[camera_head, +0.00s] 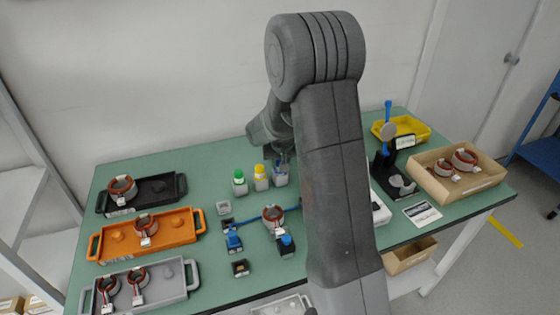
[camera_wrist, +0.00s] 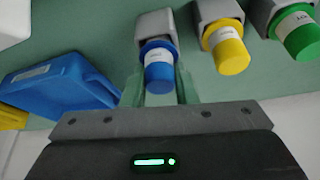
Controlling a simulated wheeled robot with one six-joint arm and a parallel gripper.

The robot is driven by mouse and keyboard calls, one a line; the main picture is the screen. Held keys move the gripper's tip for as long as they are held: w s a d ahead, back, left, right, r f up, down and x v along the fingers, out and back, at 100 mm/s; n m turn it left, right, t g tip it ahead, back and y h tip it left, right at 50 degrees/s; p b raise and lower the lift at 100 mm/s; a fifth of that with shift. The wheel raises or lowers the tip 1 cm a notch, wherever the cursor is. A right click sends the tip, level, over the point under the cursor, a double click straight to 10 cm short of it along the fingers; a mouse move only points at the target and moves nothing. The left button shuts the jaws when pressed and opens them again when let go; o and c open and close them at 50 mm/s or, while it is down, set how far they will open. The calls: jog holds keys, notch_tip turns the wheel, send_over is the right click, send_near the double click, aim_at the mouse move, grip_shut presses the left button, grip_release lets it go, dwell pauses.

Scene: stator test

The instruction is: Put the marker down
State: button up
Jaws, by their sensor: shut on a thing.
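The blue-capped marker (camera_wrist: 158,65) has a pale grey square body and a white label. In the wrist view its cap sits between the two pale green fingers of my gripper (camera_wrist: 160,88), which is shut on it. In the head view its body (camera_head: 280,178) shows below my gripper (camera_head: 279,158), at the right end of a row on the green table (camera_head: 215,170). The yellow-capped marker (camera_head: 261,178) and the green-capped marker (camera_head: 239,183) stand beside it. I cannot tell whether the held marker's base touches the table.
Black (camera_head: 155,190), orange (camera_head: 180,235) and grey (camera_head: 172,283) trays with copper-wound rings stand at the left. A cardboard box (camera_head: 455,187) and yellow tray (camera_head: 414,130) are at the right. A blue bin (camera_wrist: 62,85) shows in the wrist view. My arm hides the middle.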

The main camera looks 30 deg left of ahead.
jog(key=shift+f+b, duration=0.45)
jog(key=o, duration=1)
jog(key=shift+r, duration=0.1)
jog(key=shift+r+p, duration=0.6)
jog(key=shift+p, duration=0.1)
jog(key=b+v, duration=0.1)
jog(key=v, duration=1)
jog(key=shift+d+r, duration=0.1)
jog(key=shift+r, duration=0.15)
